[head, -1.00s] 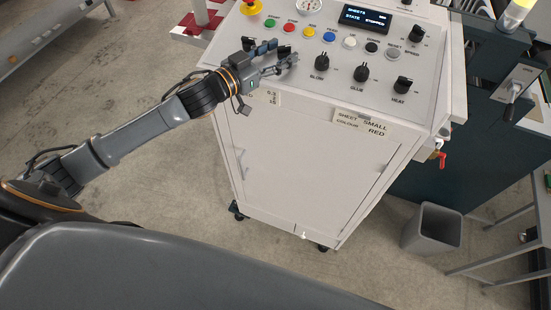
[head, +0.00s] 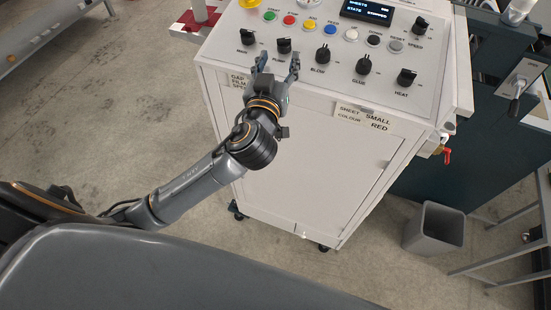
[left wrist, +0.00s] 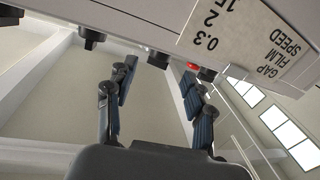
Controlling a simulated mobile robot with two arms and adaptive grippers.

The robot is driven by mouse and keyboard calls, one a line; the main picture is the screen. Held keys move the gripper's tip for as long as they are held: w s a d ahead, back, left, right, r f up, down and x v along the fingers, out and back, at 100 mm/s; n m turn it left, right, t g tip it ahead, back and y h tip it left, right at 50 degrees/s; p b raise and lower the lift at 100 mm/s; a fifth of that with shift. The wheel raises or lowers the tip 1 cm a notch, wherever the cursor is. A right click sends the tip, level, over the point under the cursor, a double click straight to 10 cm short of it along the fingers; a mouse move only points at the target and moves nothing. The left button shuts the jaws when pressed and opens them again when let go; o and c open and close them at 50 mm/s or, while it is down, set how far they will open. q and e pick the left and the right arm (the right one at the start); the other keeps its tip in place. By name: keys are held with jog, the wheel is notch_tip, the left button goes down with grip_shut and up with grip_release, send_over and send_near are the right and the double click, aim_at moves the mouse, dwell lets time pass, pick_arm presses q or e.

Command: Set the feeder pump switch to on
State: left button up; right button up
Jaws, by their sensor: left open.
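The sloped control panel (head: 310,62) carries a front row of black rotary knobs. The second knob from the left (head: 284,45) is just beyond my left gripper (head: 278,66); its small label looks like PUMP but is not sharp. My left gripper is open and empty, its two fingers spread at the panel's front edge, below that knob. In the left wrist view, which is upside down, one dark knob (left wrist: 158,59) shows between and beyond the fingertips (left wrist: 158,76), with no contact visible. My right gripper is not in view.
The leftmost knob (head: 247,37) and the BLOW knob (head: 323,54) stand close on either side. Coloured buttons, including a red one (head: 289,20), line the panel behind. A display (head: 367,11) reads stopped. A grey bin (head: 434,228) stands on the floor at right.

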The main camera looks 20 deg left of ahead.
pick_arm(q)
jog(key=s+d+b, duration=0.2)
jog(key=s+b, duration=0.2)
jog(key=s, duration=0.5)
jog(key=w+f+m+g+b, duration=0.1)
jog(key=f, duration=0.8)
jog(key=w+f+m+g+b, duration=0.1)
jog(key=f+g, duration=0.1)
jog(key=f, duration=0.7)
jog(key=w+f+m+g+h+b, duration=0.1)
jog(key=f+g, duration=0.1)
jog(key=f, duration=0.7)
jog(key=shift+w+a+m, duration=0.2)
jog(key=shift+w+m, duration=0.1)
jog(key=shift+m, duration=0.1)
jog(key=shift+f+g, duration=0.3)
jog(key=shift+f, duration=0.25)
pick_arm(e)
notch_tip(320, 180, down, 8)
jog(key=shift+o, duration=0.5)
